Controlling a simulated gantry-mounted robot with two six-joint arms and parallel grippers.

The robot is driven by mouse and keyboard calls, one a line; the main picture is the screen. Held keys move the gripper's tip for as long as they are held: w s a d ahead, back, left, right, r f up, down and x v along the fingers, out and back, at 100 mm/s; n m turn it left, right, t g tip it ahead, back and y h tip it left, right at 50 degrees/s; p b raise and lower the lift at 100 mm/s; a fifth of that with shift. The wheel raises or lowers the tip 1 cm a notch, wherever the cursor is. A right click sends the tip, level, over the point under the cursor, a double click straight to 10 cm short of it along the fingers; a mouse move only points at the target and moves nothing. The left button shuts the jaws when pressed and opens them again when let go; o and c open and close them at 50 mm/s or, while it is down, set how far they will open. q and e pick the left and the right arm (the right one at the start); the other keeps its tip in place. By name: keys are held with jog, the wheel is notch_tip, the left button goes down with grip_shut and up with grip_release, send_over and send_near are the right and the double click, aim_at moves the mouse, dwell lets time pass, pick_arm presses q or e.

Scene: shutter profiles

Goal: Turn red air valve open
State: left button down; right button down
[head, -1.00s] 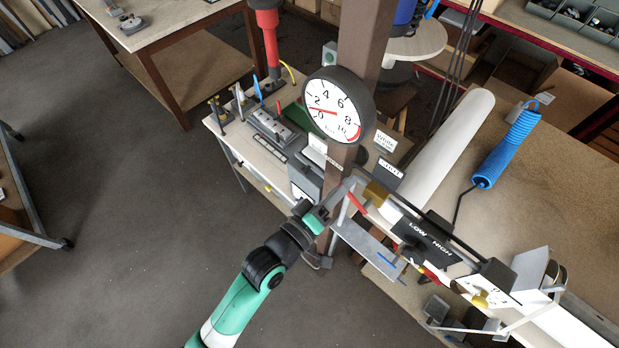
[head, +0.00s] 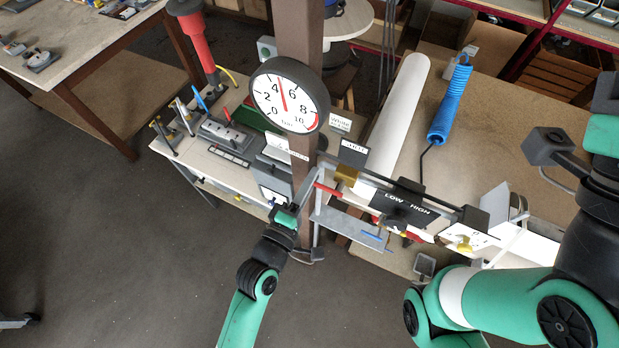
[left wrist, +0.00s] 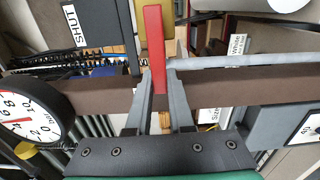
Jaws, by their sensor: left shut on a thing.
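The red valve handle (head: 328,189) is a short flat lever beside the brown post, below the pressure gauge. In the left wrist view the red handle (left wrist: 153,42) stands upright in the picture, crosswise to the pale pipe (left wrist: 240,61). My left gripper (head: 311,187) is at the handle; in the left wrist view its two fingers (left wrist: 158,76) are shut on the handle's lower end. The gauge (head: 288,95) has its needle between 4 and 6. My right arm comes in at the right, but its fingertips do not show.
The brown post (head: 301,37) stands close behind my left gripper. A sign reading SHUT (left wrist: 69,27) is near the handle. A LOW–HIGH panel (head: 405,204), a white roll (head: 396,120) and a blue coiled hose (head: 450,100) lie to the right.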

pick_arm(q)
jog(key=c, duration=0.8)
grip_release()
jog(key=v, duration=1.1)
jog(key=shift+s, duration=0.3)
jog(key=shift+a, duration=0.2)
